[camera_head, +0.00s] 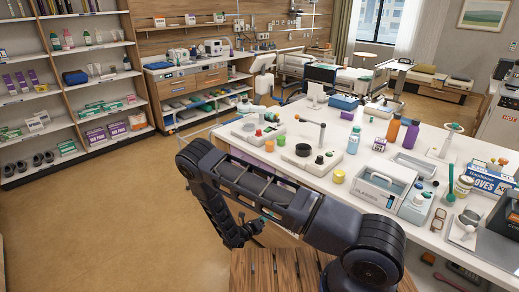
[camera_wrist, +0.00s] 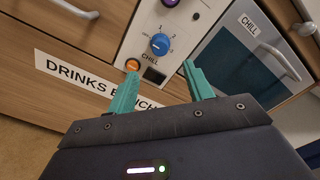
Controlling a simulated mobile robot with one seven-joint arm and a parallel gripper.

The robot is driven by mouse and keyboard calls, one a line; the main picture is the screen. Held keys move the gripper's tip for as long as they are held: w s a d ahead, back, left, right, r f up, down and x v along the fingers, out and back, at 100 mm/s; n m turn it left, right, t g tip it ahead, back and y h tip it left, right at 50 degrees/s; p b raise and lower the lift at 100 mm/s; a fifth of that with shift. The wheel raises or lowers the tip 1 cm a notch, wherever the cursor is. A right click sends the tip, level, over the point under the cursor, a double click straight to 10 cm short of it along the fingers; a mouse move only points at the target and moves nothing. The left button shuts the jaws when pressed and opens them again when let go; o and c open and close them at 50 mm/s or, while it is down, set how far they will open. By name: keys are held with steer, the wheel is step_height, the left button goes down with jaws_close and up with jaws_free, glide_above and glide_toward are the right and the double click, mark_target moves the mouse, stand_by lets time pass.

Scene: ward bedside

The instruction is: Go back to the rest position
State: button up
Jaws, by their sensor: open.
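My gripper (camera_wrist: 160,78) shows in the wrist view with its two teal fingers spread apart and nothing between them. The fingers point at the front of a bench with a "DRINKS" label (camera_wrist: 85,75) and a control panel. An orange button (camera_wrist: 132,65) lies near the left fingertip. A blue dial (camera_wrist: 160,44) marked "CHILL" sits just beyond the fingertips. I cannot tell whether the fingers touch the panel. In the head view my dark arm is bent low in front of the white counter, and the fingertips are hard to make out.
Shelves (camera_head: 62,80) stand at the left. A wooden surface (camera_head: 270,270) is below my arm. The brown floor (camera_head: 110,220) at left is clear. A "CHILL" door (camera_wrist: 250,65) has a handle.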

steer(key=s+d+r+m+g+y, duration=0.1)
steer(key=d+r+m+g, duration=0.5)
steer(key=r, duration=0.6)
steer(key=s+d+r+m+g+y, duration=0.1)
steer(key=d+r+m+g, duration=0.25)
steer(key=r+m, duration=0.7)
steer(key=d+r+m+g+y, duration=0.1)
steer(key=d+r+m+g, duration=0.4)
steer(key=r, duration=1)
steer(key=s+d+r+m+t+y, duration=0.3)
steer(key=s+r+m, duration=0.4)
steer(key=s+r, duration=0.4)
steer(key=s+d+r+m+t+y, duration=0.3)
steer(key=s+d+r+m+y, duration=0.2)
steer(key=s+r, duration=0.5)
steer(key=s+m+y, duration=0.1)
steer(key=s+m, duration=0.1)
steer(key=s, duration=0.1)
steer(key=shift+d+r+y, duration=0.4)
